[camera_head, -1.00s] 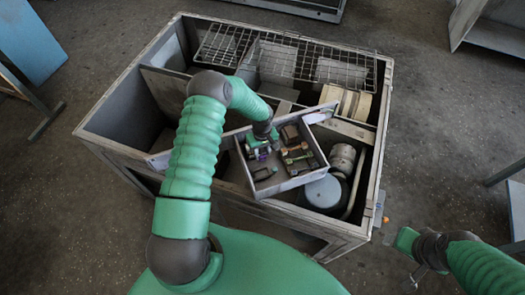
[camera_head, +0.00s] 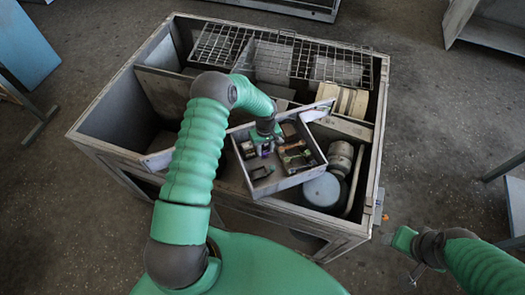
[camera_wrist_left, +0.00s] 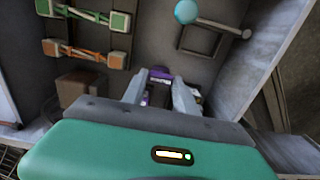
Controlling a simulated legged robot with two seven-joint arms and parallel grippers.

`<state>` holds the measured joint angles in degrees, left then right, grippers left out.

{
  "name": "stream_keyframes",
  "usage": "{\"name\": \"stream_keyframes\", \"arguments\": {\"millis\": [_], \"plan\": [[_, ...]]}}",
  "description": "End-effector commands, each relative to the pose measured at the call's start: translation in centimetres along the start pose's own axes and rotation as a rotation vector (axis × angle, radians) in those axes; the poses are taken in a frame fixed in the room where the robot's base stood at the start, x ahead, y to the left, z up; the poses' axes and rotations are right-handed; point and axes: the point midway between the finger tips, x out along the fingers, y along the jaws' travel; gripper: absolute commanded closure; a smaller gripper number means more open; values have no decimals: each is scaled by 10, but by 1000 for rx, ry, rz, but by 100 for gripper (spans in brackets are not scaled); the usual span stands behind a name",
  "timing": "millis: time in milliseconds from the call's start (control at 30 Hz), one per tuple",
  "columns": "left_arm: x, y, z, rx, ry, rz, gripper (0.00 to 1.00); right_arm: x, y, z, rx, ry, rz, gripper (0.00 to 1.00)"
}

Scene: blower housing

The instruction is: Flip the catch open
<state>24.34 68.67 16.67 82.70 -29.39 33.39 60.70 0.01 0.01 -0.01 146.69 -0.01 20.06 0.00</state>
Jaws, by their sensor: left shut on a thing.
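My left gripper (camera_head: 264,150) reaches down into a shallow open grey box (camera_head: 290,182) in the housing. In the left wrist view its two grey fingers (camera_wrist_left: 160,92) are closed on a small purple part (camera_wrist_left: 160,74), mostly hidden between them. I cannot tell for sure whether this purple part is the catch. A grey lever with a teal ball end (camera_wrist_left: 187,12) is mounted on the box floor, apart from the fingers. My right gripper (camera_head: 404,240) is outside the housing at lower right; its fingers are not clear.
The box also holds a green-ended fixture (camera_wrist_left: 119,22), an orange-ended one (camera_wrist_left: 114,60) and a brown block (camera_wrist_left: 82,88). Its walls stand close around my left gripper.

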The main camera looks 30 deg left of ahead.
Motion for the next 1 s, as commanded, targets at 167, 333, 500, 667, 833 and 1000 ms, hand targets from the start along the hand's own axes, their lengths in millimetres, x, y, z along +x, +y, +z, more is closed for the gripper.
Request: {"name": "stream_keyframes", "arguments": {"millis": [167,333,500,667,833,1000], "plan": [[-7,7,-7,0,17,18,58,-2,0,-1,0,1,0,42],[-5,6,-5,0,11,13,44,-1,0,0,0,0,0,42],[-4,4,-3,0,7,9,44,-1,0,0,0,0,0,42],[-4,3,-2,0,6,8,44,0,0,0,0,0,0,42],[-26,4,-3,-1,10,10,44,7,0,2,0,0,0,42],[-74,5,-4,0,13,11,44,20,0,4,0,0,0,42]]}}
